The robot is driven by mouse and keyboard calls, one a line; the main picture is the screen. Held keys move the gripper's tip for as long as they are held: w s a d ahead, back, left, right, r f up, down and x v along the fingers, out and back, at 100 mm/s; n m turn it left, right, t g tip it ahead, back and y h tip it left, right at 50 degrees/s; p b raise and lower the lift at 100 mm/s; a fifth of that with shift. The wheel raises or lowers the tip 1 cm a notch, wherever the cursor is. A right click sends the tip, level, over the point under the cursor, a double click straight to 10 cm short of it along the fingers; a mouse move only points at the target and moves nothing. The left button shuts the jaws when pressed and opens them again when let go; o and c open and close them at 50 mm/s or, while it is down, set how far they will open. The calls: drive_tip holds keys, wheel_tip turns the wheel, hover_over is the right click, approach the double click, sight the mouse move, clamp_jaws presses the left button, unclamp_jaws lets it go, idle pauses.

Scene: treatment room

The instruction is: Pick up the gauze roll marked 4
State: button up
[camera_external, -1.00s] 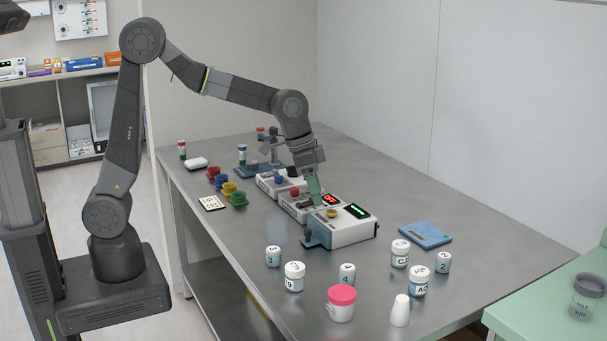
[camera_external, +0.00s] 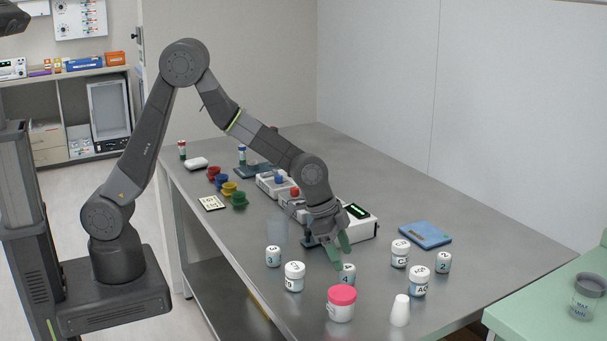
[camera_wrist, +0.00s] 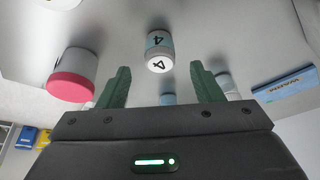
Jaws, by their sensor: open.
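The gauze roll marked 4 (camera_external: 347,274) stands upright on the steel table, a small white cylinder with a 4 on its top and a pale blue-green label. My gripper (camera_external: 341,258) is just above and behind it, with green fingers pointing down. In the wrist view the roll (camera_wrist: 159,52) appears beyond the fingertips, roughly midway between them. The gripper (camera_wrist: 160,80) is open with nothing between its fingers. In the external view the fingers come close to the roll's top; I cannot tell whether they touch.
Jar B (camera_external: 294,277) and roll 3 (camera_external: 273,256) are left. Jars C (camera_external: 400,253) and AC (camera_external: 419,281) and roll 2 (camera_external: 443,262) are right. A device with a green display (camera_external: 353,228) is behind.

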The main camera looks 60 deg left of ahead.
sight(346, 267)
drive_tip(key=shift+p+x, duration=0.5)
drive_tip(key=shift+x, duration=2.3)
drive_tip(key=shift+s+a, duration=0.1)
drive_tip(key=shift+c, duration=0.2)
drive_tip(key=c, duration=1)
